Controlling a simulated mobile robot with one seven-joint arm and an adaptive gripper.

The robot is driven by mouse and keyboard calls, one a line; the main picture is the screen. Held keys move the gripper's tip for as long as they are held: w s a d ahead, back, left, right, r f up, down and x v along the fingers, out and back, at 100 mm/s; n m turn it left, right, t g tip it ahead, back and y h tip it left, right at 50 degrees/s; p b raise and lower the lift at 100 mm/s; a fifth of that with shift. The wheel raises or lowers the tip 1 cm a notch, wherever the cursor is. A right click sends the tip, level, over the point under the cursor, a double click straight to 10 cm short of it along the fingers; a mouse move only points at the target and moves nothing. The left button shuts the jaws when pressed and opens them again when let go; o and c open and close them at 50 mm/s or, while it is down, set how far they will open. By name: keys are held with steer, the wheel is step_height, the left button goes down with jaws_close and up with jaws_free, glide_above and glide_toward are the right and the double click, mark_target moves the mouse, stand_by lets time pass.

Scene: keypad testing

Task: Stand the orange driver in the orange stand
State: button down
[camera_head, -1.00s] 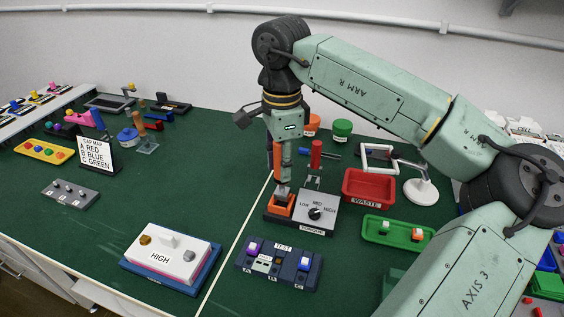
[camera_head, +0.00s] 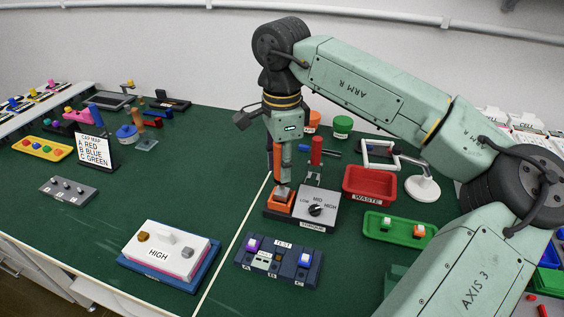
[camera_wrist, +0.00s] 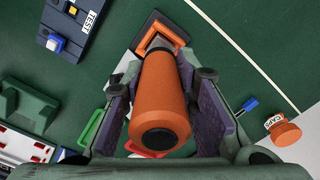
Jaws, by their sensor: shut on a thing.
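My gripper (camera_wrist: 162,75) is shut on the orange driver (camera_wrist: 165,90), holding it by its thick handle between both fingers. In the head view the driver (camera_head: 277,160) looks about upright, partly hidden by a finger of my gripper (camera_head: 284,178). The orange stand (camera_head: 281,204) is right below on a dark base, left of the torque dial box. In the wrist view the driver's narrow grey end points at the orange frame of the stand (camera_wrist: 176,31). The handle hides part of the stand, so I cannot tell how deep the tip sits.
The torque dial box (camera_head: 317,206) adjoins the stand. A red post (camera_head: 317,150) stands close behind, and the red waste bin (camera_head: 369,185) is to the right. The test keypad (camera_head: 279,262) is in front.

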steer(key=shift+f+b, duration=0.75)
steer(key=shift+f, duration=0.25)
steer(key=c, duration=1.2)
jaws_free()
steer(key=shift+r, duration=0.1)
step_height(320, 180, up, 12)
